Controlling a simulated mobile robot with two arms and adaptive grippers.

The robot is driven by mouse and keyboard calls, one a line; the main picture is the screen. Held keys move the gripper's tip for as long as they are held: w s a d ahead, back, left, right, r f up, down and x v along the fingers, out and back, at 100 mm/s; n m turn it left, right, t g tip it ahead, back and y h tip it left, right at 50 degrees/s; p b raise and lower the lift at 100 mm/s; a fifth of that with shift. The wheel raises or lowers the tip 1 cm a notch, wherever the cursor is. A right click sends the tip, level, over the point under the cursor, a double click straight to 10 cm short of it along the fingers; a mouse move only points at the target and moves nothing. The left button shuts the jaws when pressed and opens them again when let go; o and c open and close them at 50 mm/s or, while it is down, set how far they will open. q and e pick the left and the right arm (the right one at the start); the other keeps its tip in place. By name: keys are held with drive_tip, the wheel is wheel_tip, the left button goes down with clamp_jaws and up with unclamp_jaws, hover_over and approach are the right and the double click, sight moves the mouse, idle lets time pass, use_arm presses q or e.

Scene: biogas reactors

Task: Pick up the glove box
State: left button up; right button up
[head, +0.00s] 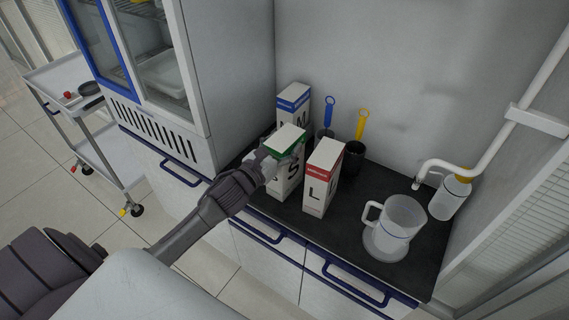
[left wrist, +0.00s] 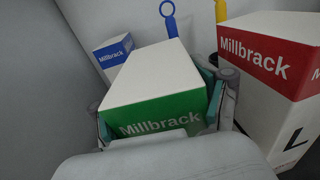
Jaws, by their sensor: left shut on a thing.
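Three glove boxes stand on the dark counter in the head view. The middle one is white with a green band and an "S" (head: 290,139). It fills the centre of the left wrist view (left wrist: 150,85), marked "Millbrack". My left gripper (head: 281,158) is shut on this green box, one finger on each side of its upper part. A red-banded "L" box (head: 322,180) stands just to the right and also shows in the left wrist view (left wrist: 265,80). A blue-banded "M" box (head: 293,98) stands behind. The green box's underside contact with the counter is hard to see. My right gripper is not in view.
Behind the boxes are dark holders with a blue-handled tool (head: 328,112) and a yellow-handled tool (head: 361,123). A clear jug (head: 398,222) and a yellow-necked bottle (head: 450,196) stand at right. A glass-door cabinet (head: 150,60) borders the counter at left; a trolley (head: 85,110) stands beyond.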

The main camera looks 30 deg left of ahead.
use_arm(q)
drive_tip(key=shift+c, duration=1.1)
drive_tip(key=shift+w, duration=0.1)
clamp_jaws()
